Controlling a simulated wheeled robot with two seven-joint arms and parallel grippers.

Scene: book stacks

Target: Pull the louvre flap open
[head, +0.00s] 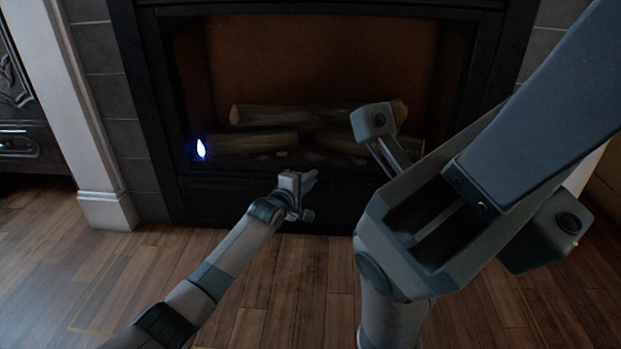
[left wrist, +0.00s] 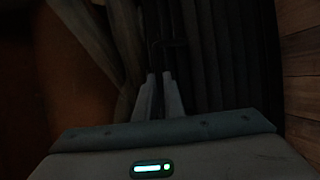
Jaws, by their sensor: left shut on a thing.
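The louvre flap (head: 232,208) is the dark panel low on the fireplace front, under the firebox opening in the head view. Its dark slats (left wrist: 222,62) fill the right half of the left wrist view. My left gripper (head: 306,179) reaches the fireplace's lower front. In the left wrist view its two fingers (left wrist: 159,92) are close together at the slats, shut on a thin dark part of the flap's front. The held part is mostly hidden between the fingers and too dark to make out well.
Logs (head: 262,143) lie in the firebox above the flap, with a small bluish-white flame (head: 201,148) at the left. A white pillar (head: 105,208) stands at the left. Wood floor (head: 310,270) lies clear in front. My own large links cover much of the right side.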

